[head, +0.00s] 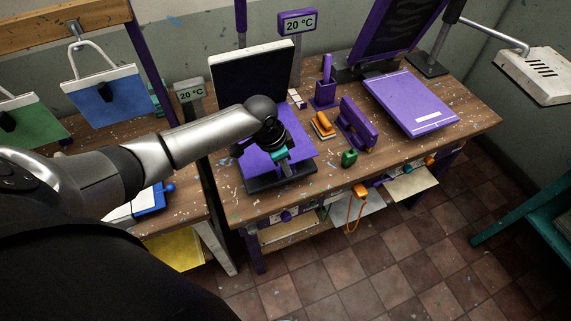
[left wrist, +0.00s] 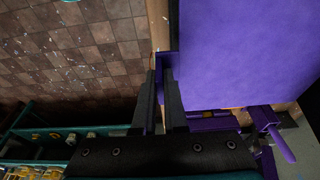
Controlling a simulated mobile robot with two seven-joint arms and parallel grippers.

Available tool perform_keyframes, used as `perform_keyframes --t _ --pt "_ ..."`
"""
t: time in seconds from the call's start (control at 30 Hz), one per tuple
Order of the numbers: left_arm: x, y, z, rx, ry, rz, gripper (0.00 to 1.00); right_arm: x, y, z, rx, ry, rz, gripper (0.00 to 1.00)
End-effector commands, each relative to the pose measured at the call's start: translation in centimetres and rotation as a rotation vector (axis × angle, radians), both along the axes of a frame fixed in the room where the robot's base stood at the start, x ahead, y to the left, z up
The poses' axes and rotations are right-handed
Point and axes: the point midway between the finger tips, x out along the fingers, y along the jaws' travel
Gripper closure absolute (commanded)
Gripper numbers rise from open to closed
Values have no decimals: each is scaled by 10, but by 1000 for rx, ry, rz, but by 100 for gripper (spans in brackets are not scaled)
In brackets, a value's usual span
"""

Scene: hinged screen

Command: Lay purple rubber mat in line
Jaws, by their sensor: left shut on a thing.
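The purple rubber mat (head: 296,139) is a flat square sheet over the dark base (head: 262,183) of the hinged screen, on the wooden desk. The screen's black panel (head: 252,75) with a white top edge stands open behind it. My left gripper (head: 283,168) is at the mat's front edge, and my arm hides part of the mat. In the left wrist view the mat (left wrist: 245,50) fills the right side, and my left gripper (left wrist: 166,75) is shut on a narrow purple part beside its edge. Whether the mat touches the base is hidden. My right gripper is not in view.
To the right are an orange block (head: 323,125), a purple stapler-like thing (head: 357,122), a green item (head: 349,158) and a purple folder (head: 411,103). An orange cord (head: 355,205) hangs at the desk's front. Bare desk shows around the front right.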

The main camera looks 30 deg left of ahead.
Motion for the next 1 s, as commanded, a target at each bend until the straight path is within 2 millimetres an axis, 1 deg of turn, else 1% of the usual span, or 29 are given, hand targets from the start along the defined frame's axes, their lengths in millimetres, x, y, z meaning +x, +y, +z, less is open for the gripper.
perform_keyframes --t 0.1,0.2,0.4,0.6,0.8,1.0 --pt "-1 1 2 0 0 0 100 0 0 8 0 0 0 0" --pt "-1 0 -10 0 0 -1 100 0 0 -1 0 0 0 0" --pt "-1 1 -30 1 -1 0 100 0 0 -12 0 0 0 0" --pt "-1 1 -44 1 -1 0 100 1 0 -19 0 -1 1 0" --pt "0 0 -50 0 -2 -1 100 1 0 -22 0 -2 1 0" --pt "0 0 -50 0 -2 -1 100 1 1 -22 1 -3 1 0"
